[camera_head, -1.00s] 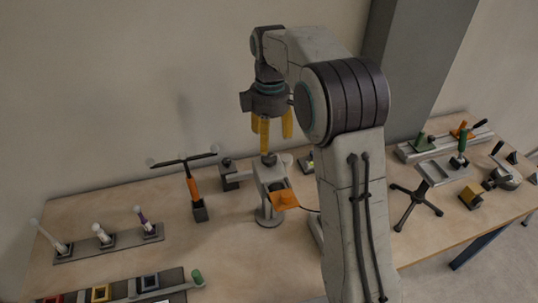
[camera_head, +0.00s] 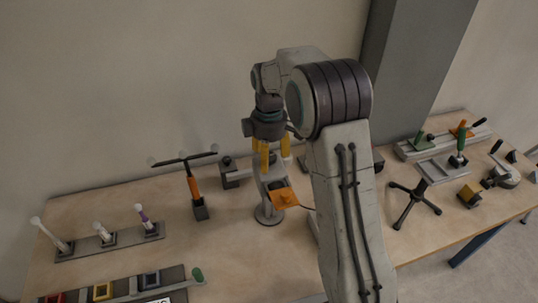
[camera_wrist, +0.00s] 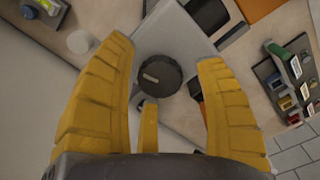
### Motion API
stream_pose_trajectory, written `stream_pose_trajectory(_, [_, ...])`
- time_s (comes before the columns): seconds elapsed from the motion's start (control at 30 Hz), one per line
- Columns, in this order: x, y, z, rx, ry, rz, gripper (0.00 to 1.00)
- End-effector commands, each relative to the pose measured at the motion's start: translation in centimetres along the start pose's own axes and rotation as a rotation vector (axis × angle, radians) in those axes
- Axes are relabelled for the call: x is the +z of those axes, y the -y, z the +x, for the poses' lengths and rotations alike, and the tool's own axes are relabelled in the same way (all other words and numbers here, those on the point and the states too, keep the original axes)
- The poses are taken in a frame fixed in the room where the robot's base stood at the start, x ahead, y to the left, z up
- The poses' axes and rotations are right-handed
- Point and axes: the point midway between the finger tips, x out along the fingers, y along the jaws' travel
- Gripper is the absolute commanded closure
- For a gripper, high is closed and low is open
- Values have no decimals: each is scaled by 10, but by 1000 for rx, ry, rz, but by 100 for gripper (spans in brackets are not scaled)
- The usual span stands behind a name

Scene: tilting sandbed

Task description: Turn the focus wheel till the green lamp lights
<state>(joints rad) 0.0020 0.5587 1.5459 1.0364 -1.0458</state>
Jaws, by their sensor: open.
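The focus wheel (camera_wrist: 158,76) is a round black knob with a pale mark on its top. It sits on a grey housing (camera_wrist: 181,40) in the wrist view. In the head view the grey stand (camera_head: 268,214) carries an orange panel (camera_head: 284,197), and the fingers largely hide the wheel. My gripper (camera_head: 275,163) hangs down over the stand with yellow fingers. In the wrist view my gripper (camera_wrist: 164,58) is open, its fingers on both sides of the wheel with gaps showing. I cannot make out a lit green lamp.
An orange-handled T-shaped tool (camera_head: 192,180) stands left of the stand, with a small dark block (camera_head: 232,177) between. A black tripod piece (camera_head: 414,200) is to the right. A rack of white pegs (camera_head: 104,239) lies at the left. Bare wooden table shows in front.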

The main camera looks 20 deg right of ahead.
Motion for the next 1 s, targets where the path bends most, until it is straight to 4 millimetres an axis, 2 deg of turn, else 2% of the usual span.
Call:
stream_pose_trajectory(0.17, [0,0,0,0,0,0,33])
stream_pose_trajectory(0.83, [0,0,0,-1,1,0,93])
stream_pose_trajectory(1.0, [0,0,0,-2,1,3,95])
